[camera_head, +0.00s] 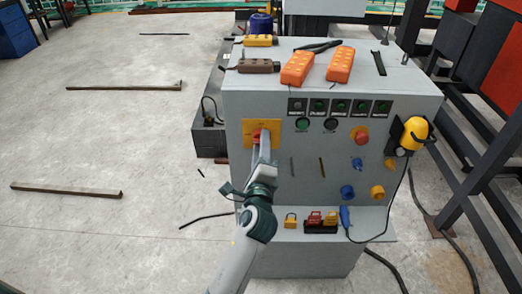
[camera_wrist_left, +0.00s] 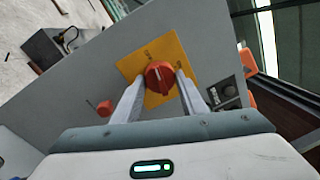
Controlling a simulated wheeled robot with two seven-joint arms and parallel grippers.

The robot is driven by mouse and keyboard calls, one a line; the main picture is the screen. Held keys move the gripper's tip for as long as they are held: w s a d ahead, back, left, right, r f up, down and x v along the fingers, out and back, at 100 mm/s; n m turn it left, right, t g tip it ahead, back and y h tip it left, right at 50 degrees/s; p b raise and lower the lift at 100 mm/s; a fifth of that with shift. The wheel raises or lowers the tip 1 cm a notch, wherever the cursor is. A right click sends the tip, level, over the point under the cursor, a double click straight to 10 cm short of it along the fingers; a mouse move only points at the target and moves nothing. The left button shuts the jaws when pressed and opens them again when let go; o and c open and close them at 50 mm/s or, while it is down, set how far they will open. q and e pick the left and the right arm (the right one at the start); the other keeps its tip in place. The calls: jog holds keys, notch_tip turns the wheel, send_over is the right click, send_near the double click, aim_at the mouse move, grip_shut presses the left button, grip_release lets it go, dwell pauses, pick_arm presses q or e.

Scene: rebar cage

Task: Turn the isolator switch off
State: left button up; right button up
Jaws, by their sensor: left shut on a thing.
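The isolator switch is a red rotary knob (camera_wrist_left: 159,76) on a yellow square plate (camera_wrist_left: 181,58) on the front of the grey cabinet. In the head view the yellow plate (camera_head: 275,126) is at the cabinet's upper left, with part of the red knob (camera_head: 257,134) showing behind my gripper. My left gripper (camera_head: 263,145) reaches up to the knob. In the left wrist view its two fingers (camera_wrist_left: 158,90) stand on either side of the knob, shut on it. The plate's lettering is too small to read. My right gripper is not in view.
The grey cabinet (camera_head: 240,170) also carries a red button (camera_head: 361,135), blue and yellow knobs, and indicators. Orange pendants (camera_head: 298,67) and tools lie on top. Yellow ear defenders (camera_head: 414,133) hang at the right. A padlock (camera_head: 291,221) and a blue-handled tool (camera_head: 345,217) are on the lower ledge.

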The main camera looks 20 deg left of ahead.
pick_arm(q)
jog(key=shift+f+n+b, duration=0.1)
jog(key=shift+n+b, duration=0.25)
jog(key=shift+n, duration=0.55)
jog(key=o, duration=1.1)
jog(key=shift+c, duration=0.2)
